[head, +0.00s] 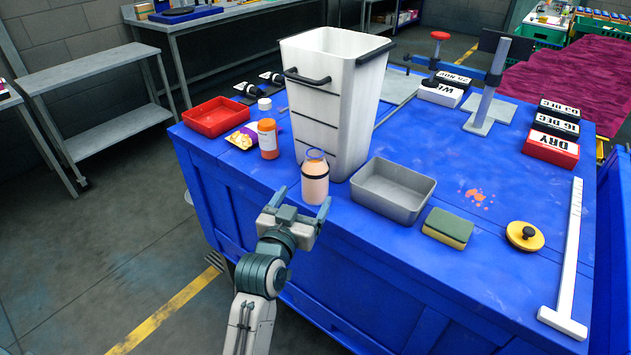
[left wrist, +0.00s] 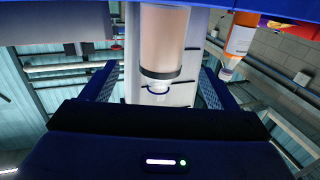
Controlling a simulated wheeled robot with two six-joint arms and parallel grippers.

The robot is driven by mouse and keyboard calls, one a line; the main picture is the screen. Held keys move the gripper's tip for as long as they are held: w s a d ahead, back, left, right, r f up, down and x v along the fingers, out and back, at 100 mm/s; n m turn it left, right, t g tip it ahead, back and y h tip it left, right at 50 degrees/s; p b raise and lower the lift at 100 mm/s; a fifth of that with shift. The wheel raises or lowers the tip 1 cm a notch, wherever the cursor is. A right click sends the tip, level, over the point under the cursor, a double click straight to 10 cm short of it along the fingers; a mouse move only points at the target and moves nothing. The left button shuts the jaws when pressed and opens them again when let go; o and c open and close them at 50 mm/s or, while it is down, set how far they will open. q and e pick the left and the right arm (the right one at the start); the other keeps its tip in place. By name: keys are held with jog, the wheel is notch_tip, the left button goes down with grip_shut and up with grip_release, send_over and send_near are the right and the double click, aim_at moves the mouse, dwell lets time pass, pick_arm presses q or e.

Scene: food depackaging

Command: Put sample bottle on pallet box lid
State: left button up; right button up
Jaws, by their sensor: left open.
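The sample bottle (head: 315,182) is pinkish with a dark band and a clear top with a blue ring. It stands upright on the blue pallet box lid (head: 470,215), in front of the tall white bin. My left gripper (head: 302,200) is open at the lid's front edge, with its fingers pointing toward the bottle. In the left wrist view the bottle (left wrist: 165,45) appears upside down between the two spread fingers (left wrist: 160,95). I cannot tell whether either finger touches it. My right gripper is not in view.
The white bin (head: 335,100) stands right behind the bottle. An orange bottle (head: 267,140) and a red tray (head: 216,116) are to the left. A grey tray (head: 393,190), a sponge (head: 448,228) and a yellow disc (head: 525,236) are to the right. The lid's middle right is mostly clear.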

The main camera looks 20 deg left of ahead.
aim_at(310, 184)
pick_arm(q)
jog(key=w+p, duration=0.1)
jog(key=w, duration=0.4)
jog(key=shift+w+r, duration=0.1)
jog(key=shift+w, duration=0.15)
jog(key=w, duration=0.1)
jog(key=w+p, duration=0.1)
jog(key=w, duration=0.1)
jog(key=w+p, duration=0.1)
jog(key=shift+w+f, duration=0.25)
jog(key=shift+w, duration=0.15)
jog(key=shift+w+f, duration=0.15)
jog(key=shift+w, duration=0.1)
jog(key=shift+s, duration=0.1)
jog(key=c, duration=1.2)
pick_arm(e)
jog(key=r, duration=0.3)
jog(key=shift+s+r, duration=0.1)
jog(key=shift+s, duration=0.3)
